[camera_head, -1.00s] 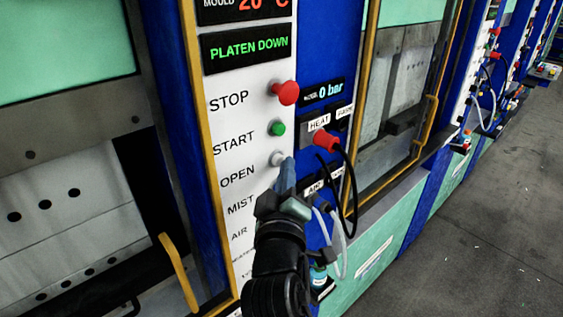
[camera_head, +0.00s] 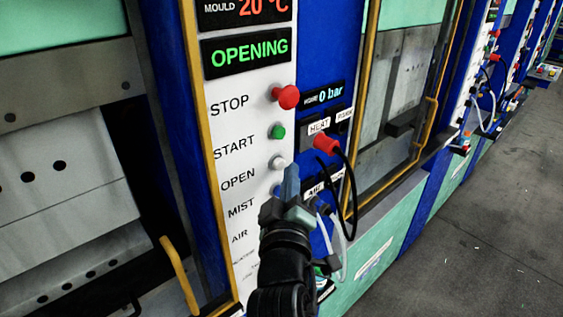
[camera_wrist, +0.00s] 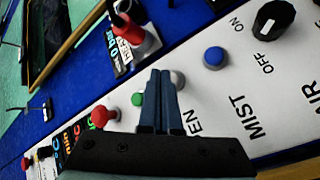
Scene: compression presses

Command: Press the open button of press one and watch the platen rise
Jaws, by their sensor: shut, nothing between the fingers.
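The press at left has a grey upper platen (camera_head: 70,95) with a pale holed plate (camera_head: 65,165) under it, raised above the pale lower holed plate (camera_head: 75,275). The green display (camera_head: 249,52) on the control panel reads OPENING. The white open button (camera_head: 277,162) sits beside the OPEN label. My gripper (camera_head: 291,170) is shut and empty, its fingertips just right of the open button in the head view. In the wrist view, my gripper (camera_wrist: 160,74) partly covers the pale open button (camera_wrist: 178,79); contact cannot be told.
A red stop button (camera_head: 286,97) and green start button (camera_head: 277,132) sit above. A blue button (camera_wrist: 213,57) is by MIST. A red plug (camera_head: 326,144) with a black cable hangs close at right. A yellow handle (camera_head: 179,275) projects at lower left. Floor is clear at right.

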